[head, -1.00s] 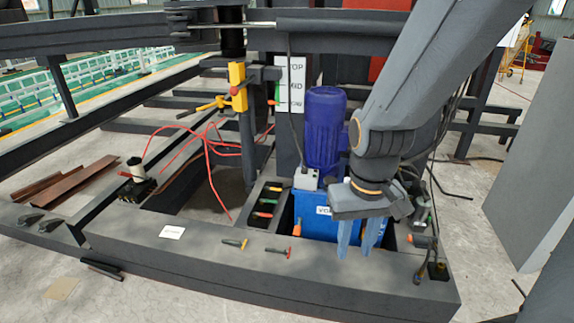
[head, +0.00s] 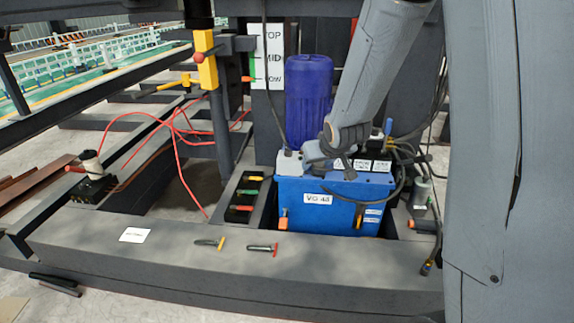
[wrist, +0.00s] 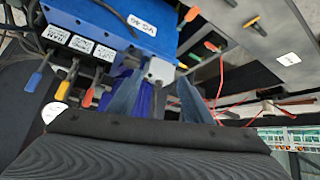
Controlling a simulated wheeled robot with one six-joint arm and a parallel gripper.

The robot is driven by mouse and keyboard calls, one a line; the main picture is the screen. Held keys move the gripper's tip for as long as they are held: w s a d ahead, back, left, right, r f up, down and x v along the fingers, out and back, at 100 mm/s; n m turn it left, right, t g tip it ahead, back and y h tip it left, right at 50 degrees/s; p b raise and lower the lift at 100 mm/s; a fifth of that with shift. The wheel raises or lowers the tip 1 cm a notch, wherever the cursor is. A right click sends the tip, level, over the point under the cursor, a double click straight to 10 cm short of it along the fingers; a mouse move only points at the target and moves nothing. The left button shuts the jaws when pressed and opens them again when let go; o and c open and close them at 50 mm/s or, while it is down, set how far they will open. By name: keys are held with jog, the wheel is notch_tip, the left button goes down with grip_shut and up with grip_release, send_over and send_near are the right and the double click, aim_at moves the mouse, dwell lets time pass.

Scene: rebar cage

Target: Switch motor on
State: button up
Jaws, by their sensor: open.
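The motor (head: 308,95) is a dark blue upright cylinder on a blue tank marked VG 46 (head: 300,200). A small light grey box (head: 290,162) sits at the motor's lower left; I take it for the switch box. My gripper (head: 316,150) is just right of this box in the head view, partly hidden by my wrist. In the wrist view my gripper (wrist: 160,92) is open, its two bluish fingers apart and empty. The grey box (wrist: 158,71) shows beyond and between them. I cannot tell whether they touch it, and its switch is not clear.
Two tools (head: 262,248) lie on the dark front beam (head: 150,265). Red hoses (head: 180,135) and a yellow-handled post (head: 206,65) are at left. Cables hang right of the tank.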

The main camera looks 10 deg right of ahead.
jog(key=w+f+n+t+y+b, duration=0.15)
jog(key=w+f+t+b, duration=0.55)
jog(key=w, duration=0.8)
jog(key=t+y+b, duration=0.1)
jog(key=y+b, duration=0.2)
jog(key=b, duration=0.6)
send_near(290, 153)
jog(key=w, duration=0.1)
jog(key=w+n, duration=0.1)
jog(key=shift+w+a+f, duration=0.2)
jog(key=shift+w+a, duration=0.15)
jog(key=shift+a, duration=0.05)
jog(key=shift+w+a+f+t+b, duration=0.1)
jog(key=shift+w+f+t+b, duration=0.2)
jog(key=shift+w+t+b, duration=0.15)
jog(key=shift+w+a+y, duration=0.15)
jog(key=shift+w+y, duration=0.1)
jog(key=shift+w, duration=0.1)
jog(key=shift+b+x, duration=1.25)
jog(key=shift+x, duration=2.35)
jog(key=c, duration=1.1)
jog(key=shift+o, duration=0.2)
